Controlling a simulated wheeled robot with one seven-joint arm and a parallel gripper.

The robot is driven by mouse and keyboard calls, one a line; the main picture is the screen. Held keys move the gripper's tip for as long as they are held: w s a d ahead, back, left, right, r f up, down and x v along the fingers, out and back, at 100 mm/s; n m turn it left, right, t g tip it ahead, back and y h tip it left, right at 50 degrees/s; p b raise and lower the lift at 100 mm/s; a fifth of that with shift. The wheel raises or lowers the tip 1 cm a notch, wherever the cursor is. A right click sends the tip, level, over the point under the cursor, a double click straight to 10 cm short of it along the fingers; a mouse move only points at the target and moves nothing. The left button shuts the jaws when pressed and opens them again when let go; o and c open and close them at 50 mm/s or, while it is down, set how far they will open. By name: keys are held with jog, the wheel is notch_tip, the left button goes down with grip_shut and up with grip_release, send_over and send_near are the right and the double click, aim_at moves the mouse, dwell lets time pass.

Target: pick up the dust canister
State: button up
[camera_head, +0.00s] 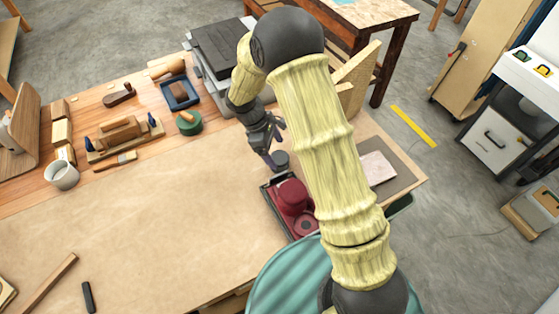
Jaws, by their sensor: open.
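A small dark grey, round-topped piece (281,159) stands at the far end of a black tray (267,199) on the bench. It looks like the dust canister, though its lower part is hard to make out. A dark red rounded tool body (292,197) sits beside it in the tray. My gripper (274,145) hangs just above and left of the grey piece, with its jaws open and nothing visible between them. Whether a finger touches the piece cannot be told. My arm hides the tray's right side.
A green round item (188,123), a blue tray (180,92), a wooden plane (123,134) and a white mug (62,175) stand on the left of the bench. A grey machine (217,48) stands behind my gripper. The bench's middle (170,220) is clear.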

aim_at(279, 157)
jog(key=p+x, duration=0.1)
jog(key=x, duration=0.3)
jog(key=shift+s+d+f, duration=0.1)
jog(key=shift+d+f, duration=0.05)
jog(key=shift+f, duration=0.05)
jog(key=c, duration=0.9)
